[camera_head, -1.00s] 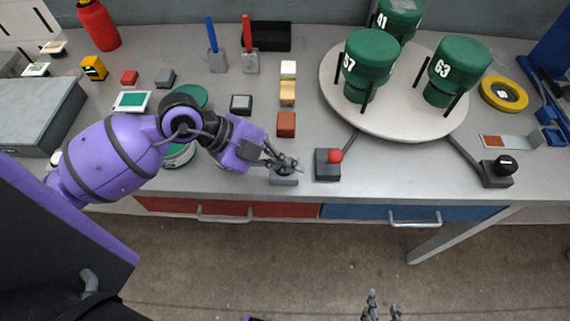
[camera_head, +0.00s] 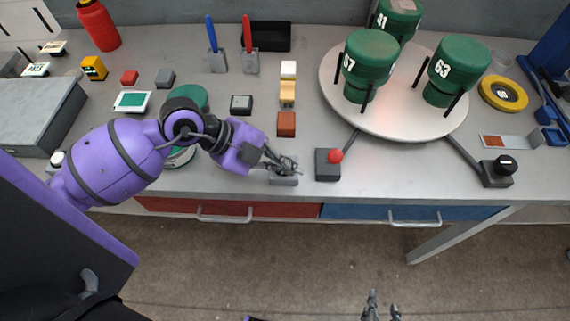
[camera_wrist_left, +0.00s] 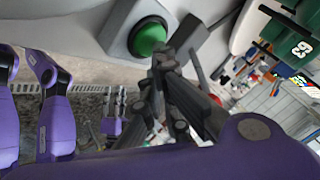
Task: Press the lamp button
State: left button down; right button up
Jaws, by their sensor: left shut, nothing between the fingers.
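A round green button (camera_wrist_left: 148,38) in a dark ring sits on a grey housing in the left wrist view. I take it as the lamp button, though no label shows. In the head view a small grey box (camera_head: 284,181) lies at the table's front edge, under my left gripper (camera_head: 291,167); its top is mostly hidden. My left gripper is shut and empty, its fingers (camera_wrist_left: 180,95) just beside the green button in the wrist view. Contact cannot be told. My right gripper (camera_head: 383,308) is at the bottom edge, in front of the table, fingers apart and empty.
A box with a red knob (camera_head: 335,156) stands just right of my left gripper. A round turntable (camera_head: 400,126) carries green cylinders. A black-knobbed box (camera_head: 504,166) is at the right. An orange-brown block (camera_head: 286,124) lies behind the gripper.

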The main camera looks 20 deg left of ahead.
jog(key=shift+w+r, duration=0.1)
pick_arm(q)
jog(key=shift+r+p, duration=0.55)
jog(key=shift+r, duration=0.1)
jog(key=shift+r+p, duration=0.25)
jog(key=shift+p, duration=0.05)
pick_arm(e)
jog(key=shift+w+d+r+t, duration=0.1)
jog(key=shift+w+r+t, duration=0.05)
jog(key=shift+w+r, duration=0.45)
jog(key=shift+w+r+t, duration=0.15)
jog(key=shift+w+r, duration=0.25)
jog(key=shift+r, duration=0.3)
pick_arm(q)
notch_tip(320, 180, up, 6)
jog(key=p, duration=0.3)
pick_arm(e)
jog(key=w+r+t, duration=0.1)
jog(key=w+r, duration=0.3)
jog(key=r, duration=0.2)
jog(key=shift+w, duration=0.3)
jog(key=shift+f, duration=0.1)
